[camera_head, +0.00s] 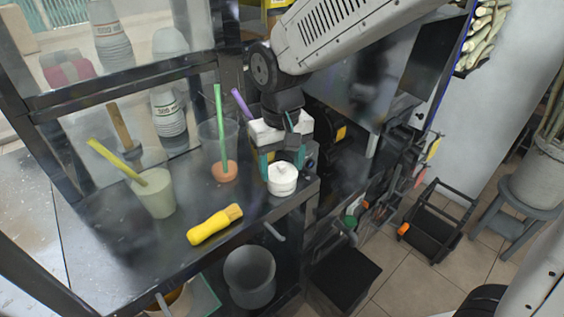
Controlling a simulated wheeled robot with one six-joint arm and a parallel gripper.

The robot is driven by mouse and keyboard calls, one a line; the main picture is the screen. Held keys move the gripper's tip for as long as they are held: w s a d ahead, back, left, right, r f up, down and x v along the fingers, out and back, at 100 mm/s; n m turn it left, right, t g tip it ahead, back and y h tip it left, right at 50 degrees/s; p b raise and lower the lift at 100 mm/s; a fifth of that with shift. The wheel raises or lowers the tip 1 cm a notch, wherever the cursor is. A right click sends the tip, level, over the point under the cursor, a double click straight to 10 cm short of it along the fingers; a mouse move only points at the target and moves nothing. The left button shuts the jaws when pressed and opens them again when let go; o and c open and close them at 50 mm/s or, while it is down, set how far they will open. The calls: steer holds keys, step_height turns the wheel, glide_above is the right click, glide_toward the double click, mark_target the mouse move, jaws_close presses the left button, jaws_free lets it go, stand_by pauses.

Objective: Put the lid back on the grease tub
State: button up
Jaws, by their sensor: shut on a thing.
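A small round white tub (282,188) stands on the dark counter near its right edge. A white lid (282,171) with a small raised middle shows at its top, level or nearly so. I cannot tell whether the lid is seated or slightly above the tub. My gripper (281,166) points down over it, with one teal finger to the left and one to the right. It is shut on the lid. The inside of the tub is hidden.
A yellow-handled brush (215,225) lies in front. A clear cup (217,145) with a green straw and a pale green cup (155,193) with a yellow straw stand left. A purple straw (241,102) rises behind my gripper.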

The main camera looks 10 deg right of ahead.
stand_by(0.3)
steer(key=o, duration=1.3)
steer(key=shift+o, duration=0.2)
steer(key=shift+r, duration=3.45)
jaws_close()
steer(key=shift+f, duration=0.3)
